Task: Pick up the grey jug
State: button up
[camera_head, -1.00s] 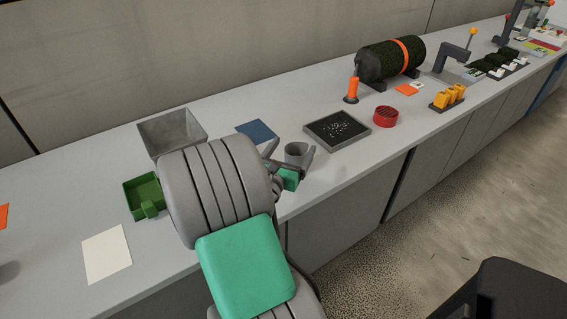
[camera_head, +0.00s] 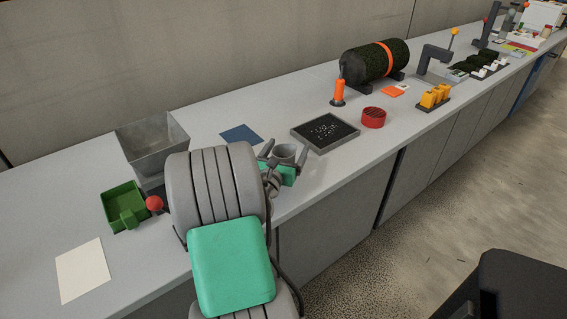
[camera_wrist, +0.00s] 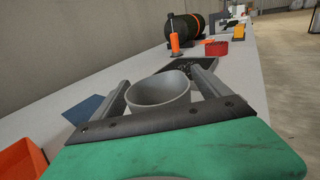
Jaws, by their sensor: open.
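The grey jug (camera_head: 285,152) stands upright on the counter, its round open top showing. It also shows in the wrist view (camera_wrist: 158,90), between the two fingers of my gripper (camera_wrist: 158,78). In the head view my gripper (camera_head: 284,150) has one finger on each side of the jug. The gripper is open, with a visible gap at least on the jug's right side. The jug's lower part is hidden by the gripper's palm in the wrist view and by the green gripper body in the head view.
A black-filled tray (camera_head: 325,132) lies just beyond the jug, with a red ring-shaped container (camera_head: 373,118) behind it. A blue mat (camera_head: 241,134), a grey hopper (camera_head: 152,141) and a green tray (camera_head: 124,207) are to the left. An orange bin (camera_wrist: 22,160) shows in the wrist view.

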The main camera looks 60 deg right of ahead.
jog(key=shift+c, duration=0.6)
jog(key=c, duration=1.6)
jog(key=shift+r, duration=0.35)
jog(key=shift+c, duration=0.2)
notch_tip(320, 180, up, 3)
jog(key=shift+f+p, duration=0.15)
jog(key=shift+p, duration=0.65)
jog(key=s+a+r+p, duration=0.1)
jog(key=r, duration=0.1)
jog(key=s+a+r+p, duration=0.1)
jog(key=a+r, duration=0.1)
jog(key=a+r+p, duration=0.1)
jog(key=r, duration=0.2)
jog(key=shift+s+a, duration=0.2)
jog(key=shift+s, duration=0.2)
jog(key=s+a+r+p, duration=0.2)
jog(key=s+a, duration=0.3)
jog(key=a, duration=0.2)
jog(key=shift+r+p, duration=0.35)
jog(key=shift+a, duration=0.1)
